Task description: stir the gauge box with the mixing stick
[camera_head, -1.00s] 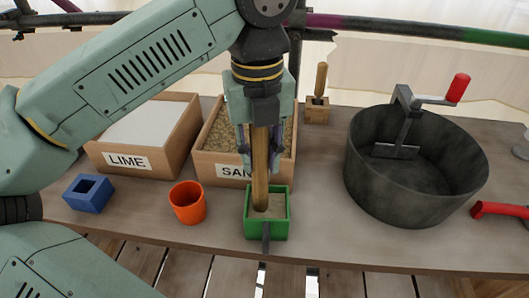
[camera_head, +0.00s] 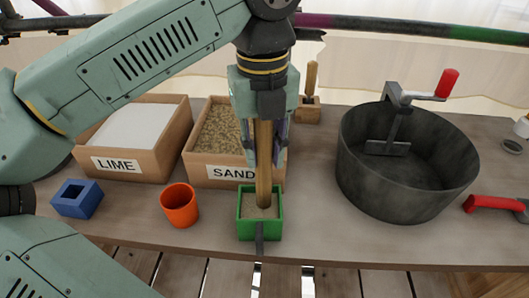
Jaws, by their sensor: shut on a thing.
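The green gauge box (camera_head: 272,229) stands on the bench at the front middle, with sandy material inside and a grey handle at its front. My gripper (camera_head: 264,150) is shut on the wooden mixing stick (camera_head: 263,180) directly above the box. The stick is about upright, and its lower end is inside the box at the material. How deep it goes I cannot tell. The stick's upper part is hidden by my gripper.
Behind are the LIME box (camera_head: 117,165) and the SAND box (camera_head: 212,172). A blue square block (camera_head: 76,205) and an orange cup (camera_head: 179,205) stand left. A black tub (camera_head: 385,190) with a crank and a red-handled tool (camera_head: 490,203) are right. A wooden holder (camera_head: 307,112) stands behind.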

